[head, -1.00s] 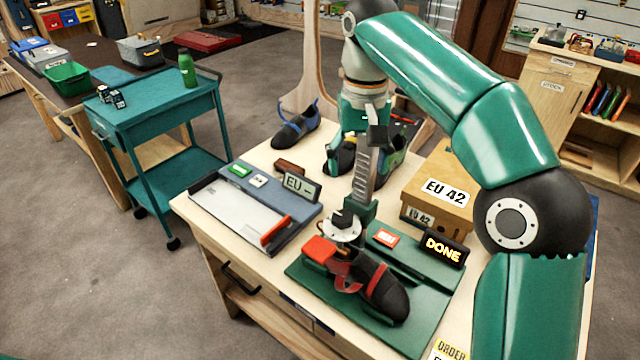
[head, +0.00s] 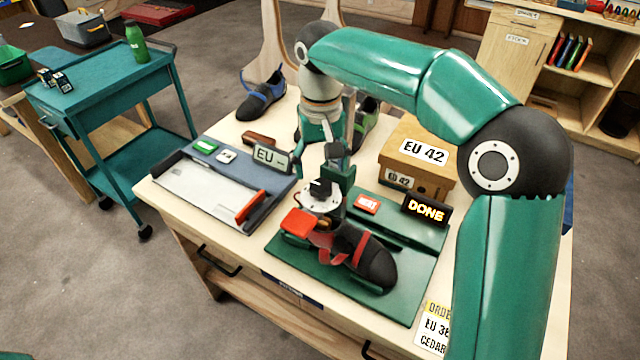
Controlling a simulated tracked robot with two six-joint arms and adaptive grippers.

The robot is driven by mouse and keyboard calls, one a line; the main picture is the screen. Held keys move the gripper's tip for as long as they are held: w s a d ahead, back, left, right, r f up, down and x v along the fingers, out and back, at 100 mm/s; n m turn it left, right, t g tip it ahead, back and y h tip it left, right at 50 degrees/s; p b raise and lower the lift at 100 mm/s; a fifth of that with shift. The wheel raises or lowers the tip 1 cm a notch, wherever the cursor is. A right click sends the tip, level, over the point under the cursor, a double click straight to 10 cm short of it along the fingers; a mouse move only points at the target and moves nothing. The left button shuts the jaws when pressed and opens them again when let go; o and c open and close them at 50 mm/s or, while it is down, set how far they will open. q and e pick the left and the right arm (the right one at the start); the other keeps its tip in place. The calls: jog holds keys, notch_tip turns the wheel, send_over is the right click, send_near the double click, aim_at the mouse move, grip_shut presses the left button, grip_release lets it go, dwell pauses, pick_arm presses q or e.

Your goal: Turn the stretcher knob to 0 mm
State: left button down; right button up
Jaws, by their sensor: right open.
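The stretcher (head: 410,295) is a green base on the workbench. A dark shoe (head: 370,258) with red straps lies on it, beside a red block (head: 299,223). The black stretcher knob (head: 320,187) stands on a round white dial (head: 322,203) in front of a green post. The dial marks are too small to read. A small display (head: 426,209) on the stretcher reads "DONE". My right gripper (head: 326,158) is open and empty, pointing down just above and behind the knob, apart from it as far as I can see. My left gripper is out of view.
A foot-measuring device (head: 205,195) with an "EU –" display (head: 271,157) lies left of the stretcher. An "EU 42" box (head: 417,150) stands behind right. A blue-black shoe (head: 262,95) sits at the back. A teal cart (head: 90,75) stands left of the bench.

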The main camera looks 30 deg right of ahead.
aim_at(321, 185)
jog(key=shift+f, duration=2.35)
jog(key=c, duration=1.1)
jog(key=shift+c, duration=0.2)
jog(key=shift+n, duration=0.3)
